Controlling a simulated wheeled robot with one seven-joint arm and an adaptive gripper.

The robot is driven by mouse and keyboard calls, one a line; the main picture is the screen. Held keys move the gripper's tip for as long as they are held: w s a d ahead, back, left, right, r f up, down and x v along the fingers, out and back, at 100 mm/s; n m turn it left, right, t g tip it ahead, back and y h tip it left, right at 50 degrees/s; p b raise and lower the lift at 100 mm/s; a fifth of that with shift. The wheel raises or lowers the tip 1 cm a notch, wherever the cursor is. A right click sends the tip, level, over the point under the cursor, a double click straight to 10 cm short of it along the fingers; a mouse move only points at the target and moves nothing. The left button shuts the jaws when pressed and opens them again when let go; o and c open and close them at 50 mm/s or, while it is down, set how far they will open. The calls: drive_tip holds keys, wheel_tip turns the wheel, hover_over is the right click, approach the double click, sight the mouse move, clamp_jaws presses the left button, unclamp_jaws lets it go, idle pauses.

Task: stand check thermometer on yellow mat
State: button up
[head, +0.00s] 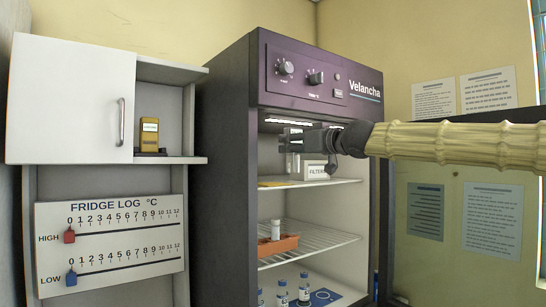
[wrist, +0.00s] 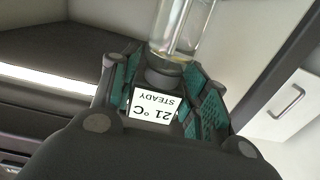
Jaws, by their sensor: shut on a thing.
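The check thermometer (wrist: 155,104) shows in the wrist view with a label reading "21 °C STEADY", upside down in the picture. A clear glass part (wrist: 182,30) extends from its dark collar. My gripper (head: 286,140) is shut on it, with teal finger pads on both sides in the wrist view. The yellow mat (head: 272,184) shows as a thin strip at the left of that shelf, below my gripper.
A white box marked "FILTER" (head: 315,170) stands on the upper shelf, close to my arm. An orange rack (head: 278,245) with a vial is on the wire shelf (head: 316,239). Several vials and a blue mat (head: 324,296) are at the bottom. The incubator side wall (head: 228,180) bounds the left.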

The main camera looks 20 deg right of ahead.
drive_tip(key=x, duration=0.3)
drive_tip(key=f+p+x, duration=0.1)
drive_tip(key=x, duration=0.2)
drive_tip(key=f+p+x, duration=0.1)
drive_tip(key=x, duration=0.3)
drive_tip(key=shift+w+a, duration=0.1)
drive_tip(key=shift+f, duration=0.65)
drive_tip(key=shift+f, duration=0.15)
drive_tip(key=o, duration=1.1)
